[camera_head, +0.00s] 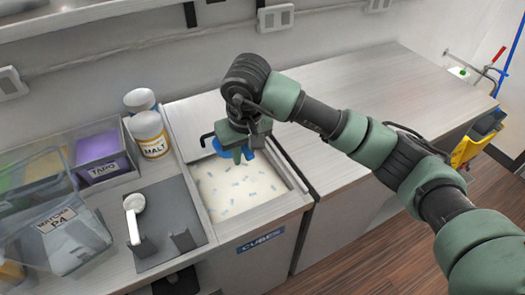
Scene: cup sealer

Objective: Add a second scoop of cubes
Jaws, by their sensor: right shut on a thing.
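The open bin labelled CUBES (237,209) is sunk in the counter at the middle and holds a pale bed with many small blue-grey cubes (236,190). My right gripper (243,155) points down over the back part of this bin. It is shut on a blue scoop (226,147), which is mostly hidden behind the gripper. I cannot tell whether the scoop touches the cubes or holds any. My left gripper is not in view.
Left of the bin stand a MALT jar (150,136), another jar (140,100), a purple TARO container (98,157) and a clear lidded box (60,215). A white scoop (134,216) rests on a dark tray (165,228). The counter right of the bin (350,85) is clear.

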